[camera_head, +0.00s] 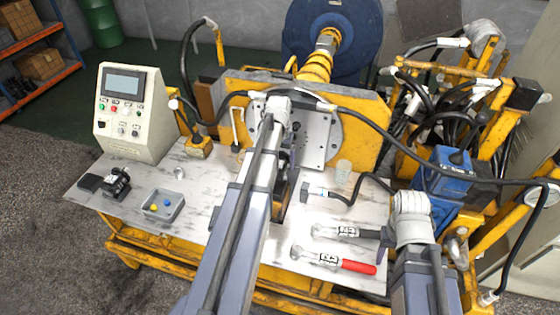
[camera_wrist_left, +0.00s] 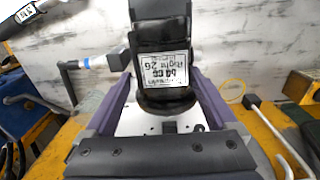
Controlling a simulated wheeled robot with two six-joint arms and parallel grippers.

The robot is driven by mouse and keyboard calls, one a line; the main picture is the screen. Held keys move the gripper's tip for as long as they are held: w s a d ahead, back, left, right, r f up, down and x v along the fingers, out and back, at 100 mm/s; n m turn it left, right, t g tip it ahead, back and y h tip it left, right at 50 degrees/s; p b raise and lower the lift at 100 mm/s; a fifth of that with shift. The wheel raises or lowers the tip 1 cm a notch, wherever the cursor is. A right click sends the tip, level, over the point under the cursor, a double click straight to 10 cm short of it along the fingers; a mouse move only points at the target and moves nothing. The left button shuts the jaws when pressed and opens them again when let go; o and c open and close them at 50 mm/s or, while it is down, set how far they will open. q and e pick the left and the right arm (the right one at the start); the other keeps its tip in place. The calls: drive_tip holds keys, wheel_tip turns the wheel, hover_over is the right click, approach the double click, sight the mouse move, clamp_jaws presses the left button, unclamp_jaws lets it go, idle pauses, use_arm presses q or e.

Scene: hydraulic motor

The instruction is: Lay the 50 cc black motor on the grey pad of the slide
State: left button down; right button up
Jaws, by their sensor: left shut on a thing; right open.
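My left gripper (camera_wrist_left: 163,100) is shut on a black motor (camera_wrist_left: 150,38), one purple finger on each side. Its white label (camera_wrist_left: 163,73) is upside down in the left wrist view and seems to read 50 cc. In the head view my left arm hides most of this gripper and the motor. A light plate with holes (camera_wrist_left: 130,122) shows behind the motor; I cannot tell whether they touch. I cannot make out the slide's grey pad. Another black motor (camera_head: 118,182) lies at the left of the bench. My right gripper is not in view; only its arm shows.
A yellow frame (camera_head: 362,120) stands behind, with black hoses crossing above the bench.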

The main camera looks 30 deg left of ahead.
use_arm(q)
drive_tip(key=shift+f, duration=0.2)
idle(0.6)
unclamp_jaws()
drive_tip(key=shift+r, duration=0.1)
wheel_tip(320, 180, up, 8)
drive_tip(key=p, duration=0.7)
drive_tip(key=shift+p, duration=0.3)
wheel_tip(320, 180, up, 8)
drive_tip(key=p, duration=0.7)
drive_tip(key=shift+p, duration=0.4)
